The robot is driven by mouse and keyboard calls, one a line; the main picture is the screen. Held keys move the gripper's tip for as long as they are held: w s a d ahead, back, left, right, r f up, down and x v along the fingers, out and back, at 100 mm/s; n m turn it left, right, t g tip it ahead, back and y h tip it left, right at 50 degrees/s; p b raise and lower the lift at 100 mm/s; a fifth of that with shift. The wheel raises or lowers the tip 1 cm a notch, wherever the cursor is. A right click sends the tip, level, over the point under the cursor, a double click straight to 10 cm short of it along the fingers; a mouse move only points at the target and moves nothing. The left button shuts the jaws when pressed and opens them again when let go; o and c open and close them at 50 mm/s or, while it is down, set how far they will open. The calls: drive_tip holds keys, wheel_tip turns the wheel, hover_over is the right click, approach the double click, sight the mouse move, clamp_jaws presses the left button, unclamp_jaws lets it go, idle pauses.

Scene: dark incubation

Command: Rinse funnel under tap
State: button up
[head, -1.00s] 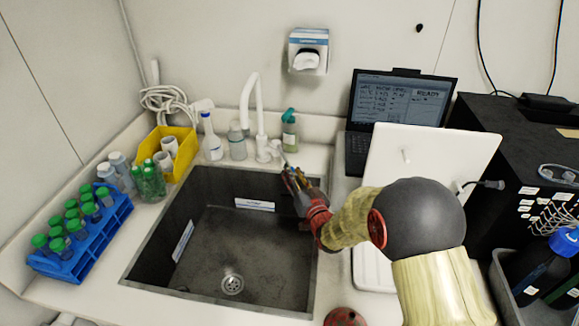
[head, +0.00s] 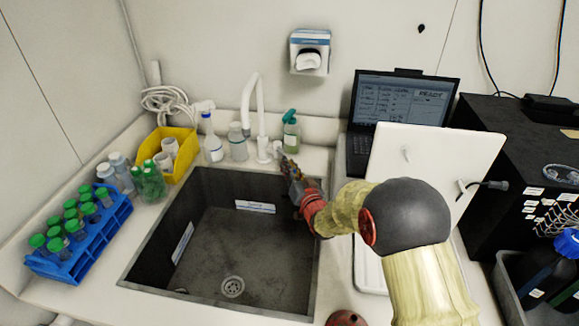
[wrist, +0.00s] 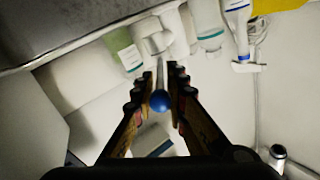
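The white tap (head: 259,110) stands at the back edge of the dark sink (head: 140,262). Its side lever points toward my gripper (head: 287,164), which is just right of the tap base, over the sink's back right corner. In the wrist view my gripper (wrist: 159,78) is open. The lever's blue ball end (wrist: 159,100) lies between the two fingers, with gaps on both sides. The tap body (wrist: 158,42) shows just beyond the fingertips. I cannot make out a funnel in either view. No water is visible at the spout.
A yellow bin (head: 180,160) and blue tube rack (head: 85,247) are left of the sink. A laptop (head: 400,100) and white panel (head: 430,165) are right. The sink basin looks empty.

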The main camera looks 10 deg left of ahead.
clamp_jaws()
idle(0.3)
drive_tip(key=shift+s+a+m+t+h+b, duration=0.3)
drive_tip(key=shift+a+m+t+h+b, duration=0.15)
drive_tip(key=shift+a+h+b, duration=0.25)
drive_tip(key=shift+s+a+m+t+h+b, duration=0.25)
drive_tip(key=shift+a+m+t+h+b, duration=0.15)
drive_tip(key=shift+m+h+b, duration=0.3)
drive_tip(key=shift+o, duration=2.3)
unclamp_jaws()
